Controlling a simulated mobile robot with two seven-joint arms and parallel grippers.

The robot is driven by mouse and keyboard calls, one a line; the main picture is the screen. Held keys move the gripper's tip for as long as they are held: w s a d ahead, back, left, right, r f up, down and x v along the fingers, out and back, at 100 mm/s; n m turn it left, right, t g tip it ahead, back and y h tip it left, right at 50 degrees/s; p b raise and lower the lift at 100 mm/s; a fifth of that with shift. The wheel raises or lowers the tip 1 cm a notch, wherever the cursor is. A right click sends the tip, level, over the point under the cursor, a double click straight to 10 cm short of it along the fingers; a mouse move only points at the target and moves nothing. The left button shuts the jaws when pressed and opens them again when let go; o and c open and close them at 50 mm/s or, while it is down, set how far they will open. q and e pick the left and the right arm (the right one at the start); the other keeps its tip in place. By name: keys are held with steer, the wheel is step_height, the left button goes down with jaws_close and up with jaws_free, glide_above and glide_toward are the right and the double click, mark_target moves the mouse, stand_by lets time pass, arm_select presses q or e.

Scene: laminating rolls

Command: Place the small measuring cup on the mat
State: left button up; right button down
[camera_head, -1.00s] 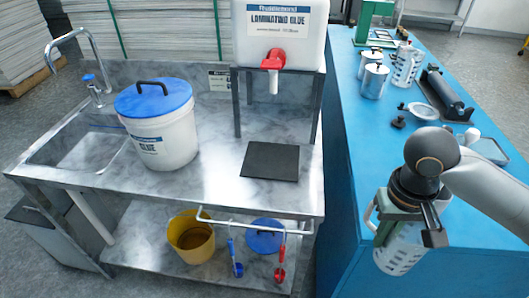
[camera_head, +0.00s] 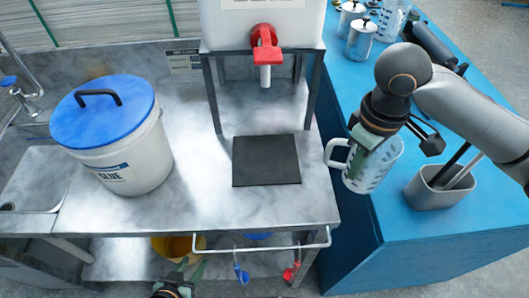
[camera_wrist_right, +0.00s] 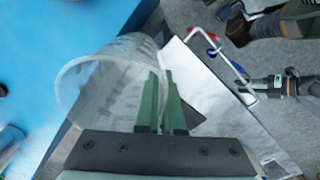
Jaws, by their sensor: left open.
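The clear measuring cup (camera_head: 372,166) with white markings and a side handle hangs in the air, right of the mat, near the gap between the two tables. My right gripper (camera_head: 368,152) is shut on its wall. The right wrist view shows the cup (camera_wrist_right: 105,88) left of the green fingers (camera_wrist_right: 162,102), its rim close to them. The dark square mat (camera_head: 266,160) lies flat and empty on the steel table. My left gripper (camera_head: 186,268) is open and empty at the bottom of the head view, in front of the steel table; it also shows in the right wrist view (camera_wrist_right: 262,86).
A white glue bucket (camera_head: 135,158) with a blue lid stands left of the mat. A glue tank with a red tap (camera_head: 265,45) stands on a frame behind it. A front rail (camera_head: 265,246) carries hanging scoops. A grey holder (camera_head: 436,190) stands on the blue table.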

step_height(320, 180, up, 6)
steer(key=s+a+n, duration=0.1)
steer(key=s+n, duration=0.1)
steer(key=n, duration=1.8)
glide_above(290, 175)
steer(key=shift+n, duration=0.3)
steer(key=shift+f+p, duration=0.4)
steer(key=shift+f, duration=6.2)
steer(key=shift+f, duration=0.1)
steer(key=c, duration=1)
jaws_free()
steer(key=shift+c, duration=0.2)
